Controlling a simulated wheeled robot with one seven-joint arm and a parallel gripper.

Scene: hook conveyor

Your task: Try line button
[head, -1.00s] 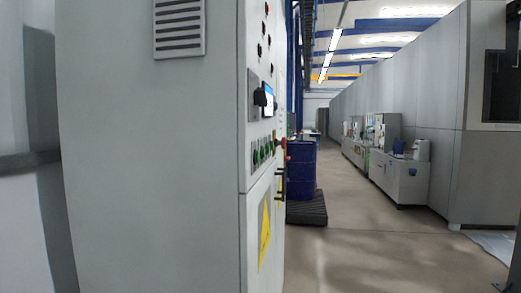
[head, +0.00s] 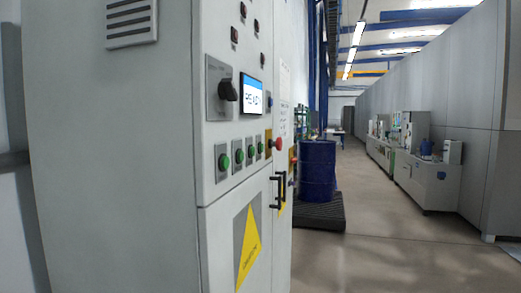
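A tall grey control cabinet (head: 110,150) fills the left half of the head view. Its panel side carries a row of several green push buttons (head: 224,161) on grey plates. Above them are a black rotary switch (head: 229,90) and a small screen (head: 252,96) with "READY" on it. A red mushroom button (head: 276,144) on a yellow plate sits right of the row. I cannot read the labels, so I cannot tell which one is the line button. My gripper is not in view.
Black handles (head: 279,191) stick out from the cabinet side. A blue drum (head: 317,170) stands on a dark pallet (head: 322,217) beyond it. Low grey cabinets (head: 428,180) line the right wall. The floor (head: 400,255) between is clear.

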